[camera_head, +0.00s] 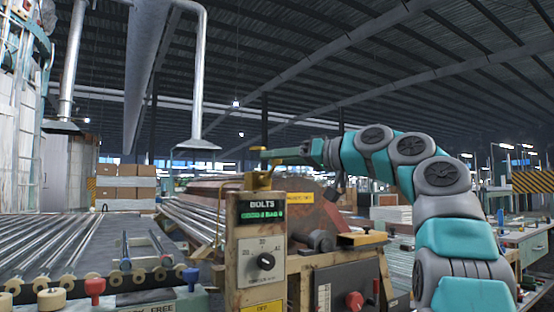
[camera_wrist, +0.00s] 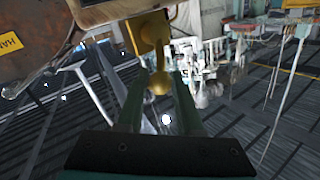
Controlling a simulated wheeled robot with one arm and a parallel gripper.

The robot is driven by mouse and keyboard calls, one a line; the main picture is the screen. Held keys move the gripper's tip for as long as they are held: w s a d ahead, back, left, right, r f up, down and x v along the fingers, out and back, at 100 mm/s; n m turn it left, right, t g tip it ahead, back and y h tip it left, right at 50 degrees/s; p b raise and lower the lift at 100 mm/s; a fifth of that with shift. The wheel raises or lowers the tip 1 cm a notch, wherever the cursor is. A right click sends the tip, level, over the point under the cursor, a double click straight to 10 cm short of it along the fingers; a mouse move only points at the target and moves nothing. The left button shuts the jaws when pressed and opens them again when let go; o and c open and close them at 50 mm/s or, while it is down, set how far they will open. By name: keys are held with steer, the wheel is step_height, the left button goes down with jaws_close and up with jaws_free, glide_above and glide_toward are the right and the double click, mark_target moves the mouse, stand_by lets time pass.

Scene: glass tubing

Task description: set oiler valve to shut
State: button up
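The oiler valve is a yellow brass fitting (camera_head: 258,181) on top of the grey control box, in the middle of the head view. In the wrist view the brass valve body (camera_wrist: 150,38) hangs at the top centre, and the lever's round knob (camera_wrist: 160,83) lies between the two green fingers of my gripper (camera_wrist: 160,78). The fingers are apart by about the knob's width. I cannot tell whether they press on the knob or stand around it.
The control box (camera_head: 258,230) has a BOLTS display and a black dial. A red knob (camera_head: 354,301) and a brown machine housing (camera_head: 310,207) stand to its right. Glass tubes on a roller rack (camera_head: 70,250) fill the left. A hanging pipe (camera_head: 199,80) comes down above.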

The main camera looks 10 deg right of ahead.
jaws_close()
stand_by(0.3)
steer(key=d+f+m+t+h+b, duration=0.1)
steer(key=m+t+b, duration=0.3)
steer(key=m, duration=0.4)
steer(key=w+d+f+m+t+b, duration=0.1)
steer(key=f+m+t+b, duration=0.3)
steer(key=m, duration=0.4)
steer(key=shift+d+m+h+b, duration=0.3)
steer(key=shift+d+m+h, duration=0.1)
steer(key=shift+d, duration=0.2)
steer(key=shift+f, duration=0.1)
steer(key=shift+o, duration=2.4)
jaws_free()
